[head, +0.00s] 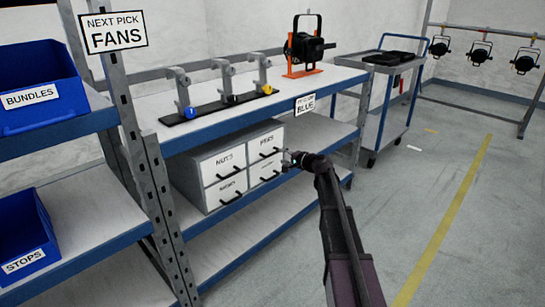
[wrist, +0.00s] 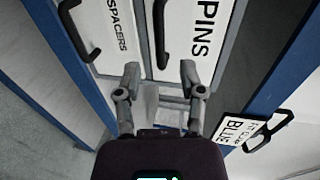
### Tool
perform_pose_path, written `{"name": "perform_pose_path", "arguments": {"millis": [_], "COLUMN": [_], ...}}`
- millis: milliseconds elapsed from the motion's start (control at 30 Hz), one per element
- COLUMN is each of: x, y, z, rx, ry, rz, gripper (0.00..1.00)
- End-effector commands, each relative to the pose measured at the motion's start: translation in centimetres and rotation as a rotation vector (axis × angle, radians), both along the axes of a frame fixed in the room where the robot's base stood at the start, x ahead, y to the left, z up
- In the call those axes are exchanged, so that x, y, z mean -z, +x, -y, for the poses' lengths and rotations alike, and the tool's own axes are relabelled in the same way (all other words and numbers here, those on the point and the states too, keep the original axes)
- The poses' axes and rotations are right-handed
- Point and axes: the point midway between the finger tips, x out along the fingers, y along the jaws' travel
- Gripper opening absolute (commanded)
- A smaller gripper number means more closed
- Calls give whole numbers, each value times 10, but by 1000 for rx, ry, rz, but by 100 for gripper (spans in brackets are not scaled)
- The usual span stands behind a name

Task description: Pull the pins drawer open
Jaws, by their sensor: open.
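The pins drawer (head: 266,139) is the top right drawer of a small white cabinet on the middle shelf. Its front looks flush with the cabinet. The drawer also shows in the wrist view (wrist: 185,62), turned sideways, with its PINS label and black bar handle (wrist: 160,35). My gripper (head: 289,157) is at the cabinet's right front, close to this drawer. In the wrist view my gripper (wrist: 160,78) has its two fingers apart, with nothing held between them. The handle lies ahead of the gap between the fingertips, apart from them.
The spacers drawer (wrist: 115,35) is beside the pins drawer, with its own handle. The nuts drawer (head: 223,161) is left of it. A BLUE sign (head: 305,104) hangs from the bench edge above. A cart (head: 385,100) stands right; the floor (head: 420,180) in front is open.

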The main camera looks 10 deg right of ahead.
Motion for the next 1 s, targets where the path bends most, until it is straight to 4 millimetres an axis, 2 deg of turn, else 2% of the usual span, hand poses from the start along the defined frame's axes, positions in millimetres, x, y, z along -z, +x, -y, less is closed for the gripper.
{"name": "perform_pose_path", "arguments": {"millis": [33, 200, 400, 900, 933, 1000], "x": [4, 9, 13, 14, 14, 14], "y": [9, 29, 45, 52, 52, 52], "z": [-5, -20, -33, -40, -40, -40], "rx": [-2, -2, -3, -2, -2, -3], "ry": [0, 0, -1, 0, 0, 0], "rz": [0, 0, -1, 0, 0, 0], "gripper": [51, 51, 51, 51, 48, 27]}}
